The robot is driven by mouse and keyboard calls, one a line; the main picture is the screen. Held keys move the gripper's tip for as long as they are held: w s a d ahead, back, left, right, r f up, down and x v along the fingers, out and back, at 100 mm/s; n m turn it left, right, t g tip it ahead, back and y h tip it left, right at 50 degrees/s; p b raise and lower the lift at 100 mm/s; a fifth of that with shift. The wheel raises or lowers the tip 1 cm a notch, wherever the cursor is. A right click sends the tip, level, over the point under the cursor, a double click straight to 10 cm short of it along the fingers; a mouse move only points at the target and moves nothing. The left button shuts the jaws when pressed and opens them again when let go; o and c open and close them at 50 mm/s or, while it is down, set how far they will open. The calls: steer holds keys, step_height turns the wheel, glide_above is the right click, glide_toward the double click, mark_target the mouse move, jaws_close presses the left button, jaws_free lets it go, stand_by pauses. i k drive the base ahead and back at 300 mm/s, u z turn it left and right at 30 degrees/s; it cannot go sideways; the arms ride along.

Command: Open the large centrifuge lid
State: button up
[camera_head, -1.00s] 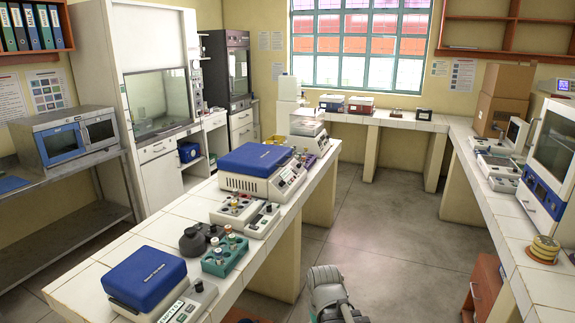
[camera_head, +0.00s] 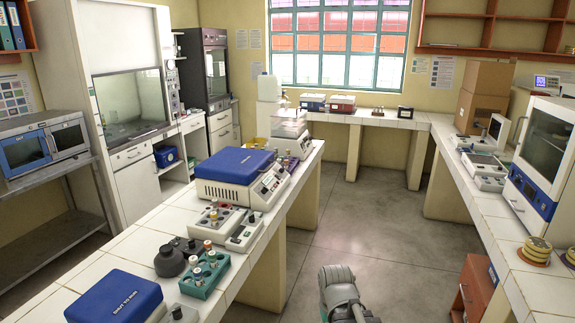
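The large centrifuge (camera_head: 221,190) stands on the white tiled island bench, a white body with vents and a control panel on its right side. Its blue lid (camera_head: 236,163) is shut. A smaller centrifuge with a blue lid (camera_head: 115,301) stands at the near left end of the same bench, also shut and cut off by the bottom edge. Part of my grey arm shows at the bottom centre, on the aisle side of the bench and apart from the centrifuge. My gripper's fingers cannot be made out.
Tube racks, including a green one (camera_head: 205,274), and dark round items (camera_head: 169,262) stand on the bench between the centrifuges. The grey floor aisle (camera_head: 335,232) is clear. The right counter (camera_head: 540,291) bears instruments and yellow discs (camera_head: 537,250).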

mark_target(240, 167)
steer(key=z, duration=0.4)
steer(key=i, duration=1.5)
steer(key=u, duration=0.3)
